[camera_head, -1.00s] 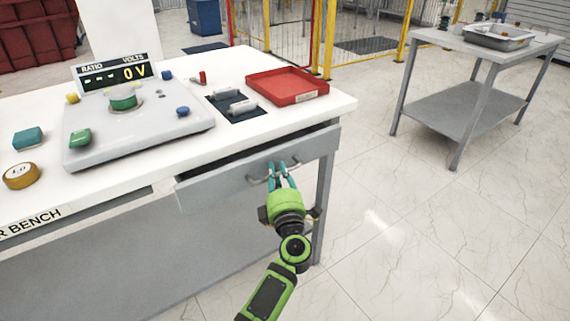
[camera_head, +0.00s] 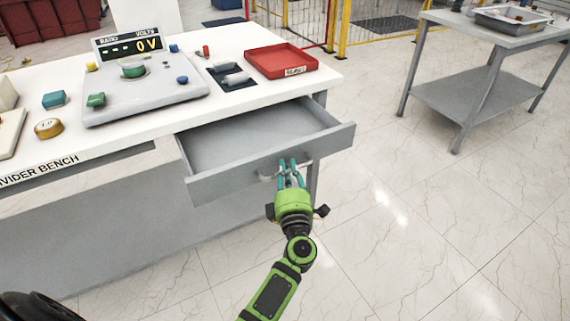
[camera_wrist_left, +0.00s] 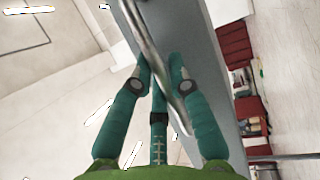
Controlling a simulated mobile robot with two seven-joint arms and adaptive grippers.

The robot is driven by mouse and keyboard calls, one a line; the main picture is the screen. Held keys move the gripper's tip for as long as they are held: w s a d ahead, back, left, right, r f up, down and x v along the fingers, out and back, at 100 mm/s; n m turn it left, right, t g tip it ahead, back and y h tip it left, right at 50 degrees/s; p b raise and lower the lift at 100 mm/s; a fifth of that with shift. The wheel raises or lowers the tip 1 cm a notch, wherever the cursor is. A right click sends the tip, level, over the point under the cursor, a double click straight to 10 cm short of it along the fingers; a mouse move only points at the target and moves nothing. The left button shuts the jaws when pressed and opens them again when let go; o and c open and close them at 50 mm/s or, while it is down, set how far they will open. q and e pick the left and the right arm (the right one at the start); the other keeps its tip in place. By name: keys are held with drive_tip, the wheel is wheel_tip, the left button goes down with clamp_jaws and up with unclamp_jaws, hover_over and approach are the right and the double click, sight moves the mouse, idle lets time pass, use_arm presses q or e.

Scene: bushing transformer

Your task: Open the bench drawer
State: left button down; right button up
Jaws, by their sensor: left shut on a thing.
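The grey bench drawer (camera_head: 225,143) stands pulled well out from under the white bench top, and its bare inside shows in the head view. My left gripper (camera_head: 289,166) is at the drawer front, shut on the metal bar handle (camera_head: 267,177). In the left wrist view the teal fingers (camera_wrist_left: 160,75) close around the handle bar (camera_wrist_left: 150,40), close to the grey drawer front (camera_wrist_left: 193,60). The fingers cover part of the handle. My right gripper is not in view.
On the bench (camera_head: 150,122) stand a grey console (camera_head: 150,105) with a display reading 0 V, a red tray (camera_head: 281,61) and small coloured blocks. A grey side table (camera_head: 480,95) stands at right. The tiled floor before the drawer is clear.

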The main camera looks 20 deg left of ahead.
use_arm(q)
drive_tip(key=shift+d, duration=0.15)
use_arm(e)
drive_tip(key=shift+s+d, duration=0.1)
use_arm(q)
drive_tip(key=c, duration=1.4)
unclamp_jaws()
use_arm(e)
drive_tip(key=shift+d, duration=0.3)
use_arm(q)
drive_tip(key=shift+v, duration=4.2)
drive_tip(key=shift+w+d, duration=0.1)
